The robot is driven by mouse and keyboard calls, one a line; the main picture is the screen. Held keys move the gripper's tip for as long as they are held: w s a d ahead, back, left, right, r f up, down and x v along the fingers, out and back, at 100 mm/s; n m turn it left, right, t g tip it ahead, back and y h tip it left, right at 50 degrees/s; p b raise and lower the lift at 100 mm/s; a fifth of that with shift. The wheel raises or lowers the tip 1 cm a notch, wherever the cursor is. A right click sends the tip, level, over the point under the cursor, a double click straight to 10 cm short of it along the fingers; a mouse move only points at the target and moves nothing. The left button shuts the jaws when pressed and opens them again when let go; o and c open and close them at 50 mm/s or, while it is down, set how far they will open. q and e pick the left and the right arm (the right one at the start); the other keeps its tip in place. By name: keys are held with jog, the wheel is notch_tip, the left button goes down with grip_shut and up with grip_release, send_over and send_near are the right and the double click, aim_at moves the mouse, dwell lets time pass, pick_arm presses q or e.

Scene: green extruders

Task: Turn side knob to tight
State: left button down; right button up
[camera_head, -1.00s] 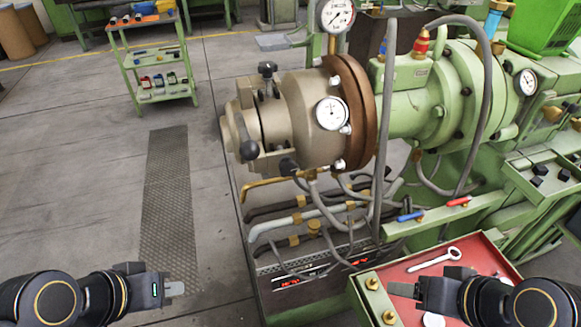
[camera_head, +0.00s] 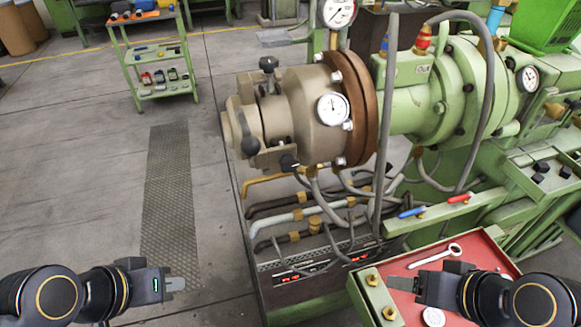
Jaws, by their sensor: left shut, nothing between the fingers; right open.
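The green extruder (camera_head: 408,112) has a tan head (camera_head: 308,92) with a brown flange at its left end. Black knobs show on the head: a top knob (camera_head: 268,63), a ball knob (camera_head: 250,146) on the near left side, and a lower knob (camera_head: 289,162). I cannot tell which is the side knob, or how tight any is. My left gripper (camera_head: 175,284) is shut and empty at the lower left, well apart from the head. My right gripper (camera_head: 400,282) is open and empty, over the red tray's left part, below and right of the head.
The red tray (camera_head: 481,246) holds a wrench (camera_head: 436,257) and round white parts. Hoses (camera_head: 388,100) hang in front of the extruder, and pipes (camera_head: 280,222) run beneath the head. A green cart (camera_head: 159,60) stands at the back left.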

jog(key=w+a+n+t+y+b, duration=0.3)
jog(key=w+a+n+t+b, duration=0.4)
jog(key=w+a, duration=0.65)
jog(key=t+h+b, duration=0.1)
jog(key=t+b, duration=0.3)
jog(key=b, duration=0.1)
send_near(290, 165)
jog(key=w, duration=0.2)
jog(key=x, duration=0.7)
jog(key=shift+a+b, duration=0.35)
jog(key=shift+b, duration=0.05)
jog(key=c, duration=1)
